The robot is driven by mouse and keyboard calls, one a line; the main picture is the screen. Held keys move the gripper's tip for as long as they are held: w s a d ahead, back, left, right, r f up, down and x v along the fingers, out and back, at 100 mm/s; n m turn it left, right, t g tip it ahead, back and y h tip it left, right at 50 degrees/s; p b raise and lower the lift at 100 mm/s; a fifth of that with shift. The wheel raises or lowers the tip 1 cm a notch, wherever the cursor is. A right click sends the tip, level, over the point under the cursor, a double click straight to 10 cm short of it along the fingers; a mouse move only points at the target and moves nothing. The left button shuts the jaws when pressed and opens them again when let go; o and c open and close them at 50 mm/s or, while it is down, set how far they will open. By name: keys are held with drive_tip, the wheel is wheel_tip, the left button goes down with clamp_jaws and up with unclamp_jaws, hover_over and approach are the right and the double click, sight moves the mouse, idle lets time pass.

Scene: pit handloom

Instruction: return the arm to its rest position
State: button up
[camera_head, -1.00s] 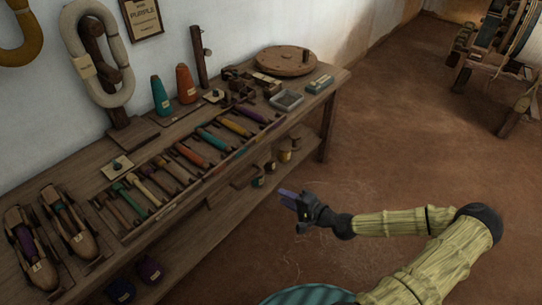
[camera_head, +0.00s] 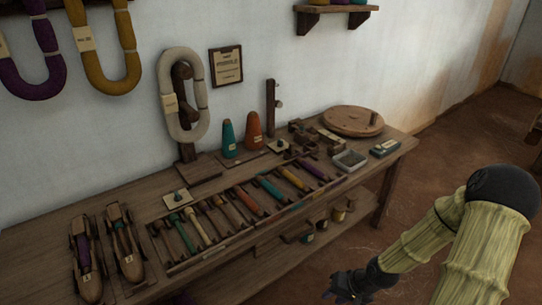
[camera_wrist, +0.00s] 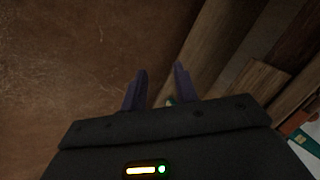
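My gripper (camera_head: 343,292) is low in the head view, in front of the bench, with my arm bent down from the right. In the wrist view my gripper (camera_wrist: 160,85) has its two purple fingers apart, with nothing held between them. Brown earth floor and wooden bench parts lie beyond the fingers. The fingertips are dark and partly cut off by the lower edge in the head view.
The wooden bench (camera_head: 398,155) runs along the wall, holding a rack of coloured bobbins (camera_head: 270,187), two shuttles (camera_head: 125,250), cones (camera_head: 253,130) and a round wooden disc (camera_head: 350,119). A lower shelf holds small pots (camera_head: 338,215). Open floor (camera_head: 440,150) lies to the right.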

drive_tip(key=s+a+r+n+h+p, duration=0.1)
drive_tip(key=s+a+r+h, duration=0.15)
drive_tip(key=r, duration=0.75)
drive_tip(key=s+a+r+n+h, duration=0.15)
drive_tip(key=s+r, duration=0.25)
drive_tip(key=r, duration=0.7)
drive_tip(key=w+p+v, duration=0.3)
drive_tip(key=p+v, duration=1.1)
drive_tip(key=w+r+p+v, duration=0.1)
drive_tip(key=w+p+v, duration=0.2)
drive_tip(key=p+v, duration=1.1)
drive_tip(key=shift+r+p, duration=0.2)
drive_tip(key=shift+p, duration=0.3)
drive_tip(key=shift+w, duration=0.1)
